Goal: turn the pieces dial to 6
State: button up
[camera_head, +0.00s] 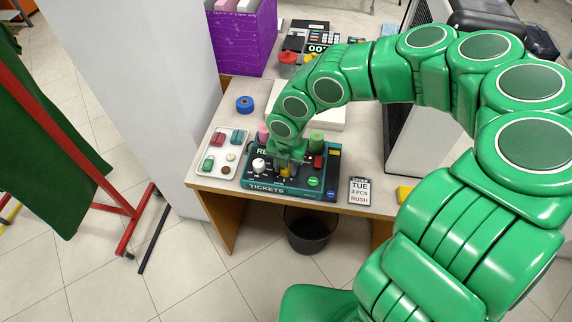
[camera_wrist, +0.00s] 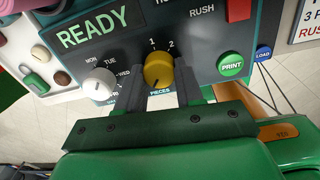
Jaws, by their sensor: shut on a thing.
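The ticket machine (camera_head: 262,186) stands at the front of the counter. Its yellow pieces dial (camera_wrist: 158,70) sits above the word PIECES in the wrist view, with the numbers 1 and 2 legible above it. A dark mark shows low on the dial's face; other numbers are hidden. My gripper (camera_wrist: 158,88) is shut on the dial, a grey finger on each side. In the head view my gripper (camera_head: 287,165) is over the machine, and the dial shows just below it (camera_head: 285,172).
A white day dial (camera_wrist: 100,85) is close left of the gripper, and a green PRINT button (camera_wrist: 231,65) is to the right. The green READY display (camera_wrist: 87,32) is above. A tray of buttons (camera_head: 213,167) and a TUE RUSH card (camera_head: 359,191) flank the machine.

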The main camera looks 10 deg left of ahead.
jog(key=o, duration=1)
jog(key=shift+o, duration=0.2)
jog(key=shift+d+r, duration=0.1)
jog(key=shift+r, duration=3.85)
jog(key=shift+w, duration=0.15)
